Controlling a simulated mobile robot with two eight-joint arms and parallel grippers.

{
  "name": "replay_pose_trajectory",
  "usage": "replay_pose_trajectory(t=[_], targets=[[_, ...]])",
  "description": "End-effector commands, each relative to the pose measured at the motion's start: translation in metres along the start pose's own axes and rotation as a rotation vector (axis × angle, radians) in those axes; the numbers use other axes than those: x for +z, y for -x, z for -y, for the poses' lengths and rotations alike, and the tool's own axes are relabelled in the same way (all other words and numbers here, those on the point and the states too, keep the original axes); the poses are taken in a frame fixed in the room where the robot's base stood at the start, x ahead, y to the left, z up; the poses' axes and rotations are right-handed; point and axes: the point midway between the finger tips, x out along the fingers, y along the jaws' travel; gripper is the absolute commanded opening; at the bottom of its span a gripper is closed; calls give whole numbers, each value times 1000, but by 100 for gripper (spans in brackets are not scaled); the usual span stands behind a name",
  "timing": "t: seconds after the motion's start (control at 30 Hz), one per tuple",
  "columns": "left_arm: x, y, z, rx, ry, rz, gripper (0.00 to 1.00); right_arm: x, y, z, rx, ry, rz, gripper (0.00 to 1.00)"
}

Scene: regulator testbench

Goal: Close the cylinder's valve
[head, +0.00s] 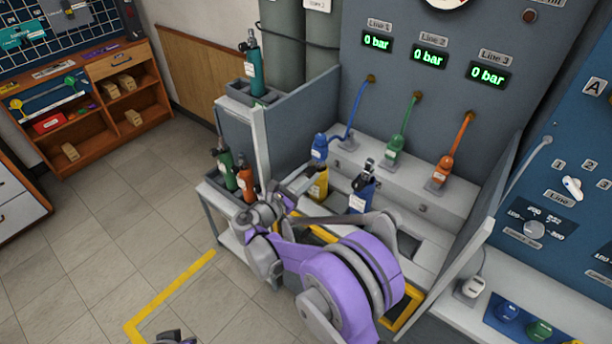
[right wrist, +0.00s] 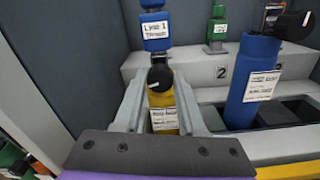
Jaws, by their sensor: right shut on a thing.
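The yellow cylinder (head: 319,187) stands upright in the bench's left slot, below the Line 1 hose end. It also shows in the right wrist view (right wrist: 163,118), with a white label and a dark round valve knob (right wrist: 159,77) on top. My right gripper (head: 309,181) reaches it from the front left. In the right wrist view the two grey fingers (right wrist: 159,80) are closed in on both sides of the knob, and the gripper is shut on it. The fingers partly hide the cylinder's sides. A dark part at the head view's bottom edge may be my left gripper (head: 172,337).
A blue cylinder (head: 361,196) with a black knob stands just right of the yellow one. The blue Line 1 hose end (head: 320,147) is close behind. Green (head: 224,166) and orange (head: 245,182) cylinders stand on the left cart. The three displays read 0 bar.

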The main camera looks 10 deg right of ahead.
Motion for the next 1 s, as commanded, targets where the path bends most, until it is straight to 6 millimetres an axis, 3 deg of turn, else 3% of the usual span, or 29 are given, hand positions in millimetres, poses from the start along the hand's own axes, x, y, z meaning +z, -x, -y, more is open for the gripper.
replay_pose_trajectory(t=[0.37,1.0], targets=[[6,-9,0,0,0,4,0,-1,0,1,-1,-214,0,0],[15,-22,0,0,0,9,0,-1,0,1,-1,-820,0,0]])
